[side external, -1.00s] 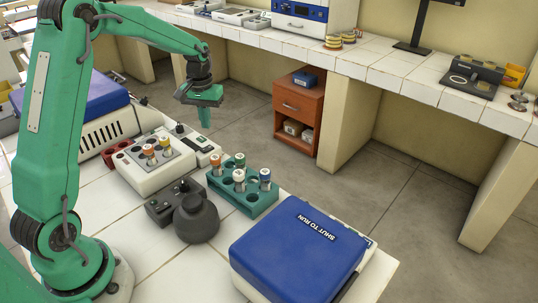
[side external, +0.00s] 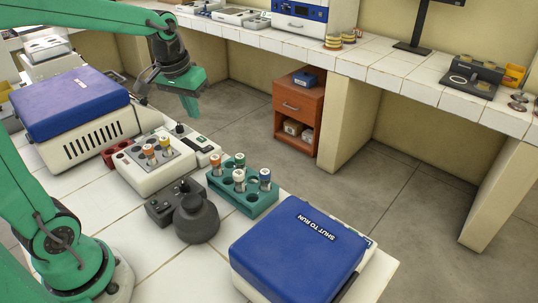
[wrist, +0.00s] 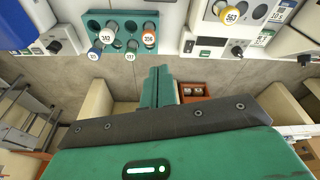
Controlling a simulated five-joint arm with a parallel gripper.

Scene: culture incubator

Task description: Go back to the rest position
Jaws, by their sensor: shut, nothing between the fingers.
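My gripper (side external: 190,105) is green with a dark wrist and hangs in the air above and behind the bench equipment, its fingers pointing down. Its fingers are together and empty. In the wrist view the closed fingers (wrist: 158,88) show above the gripper's green body. My gripper touches nothing that I can see.
A teal rack (side external: 252,203) with several capped tubes stands near the bench edge, also in the wrist view (wrist: 98,45). A blue-lidded box (side external: 295,250) is in front; another (side external: 70,100) stands at the left.

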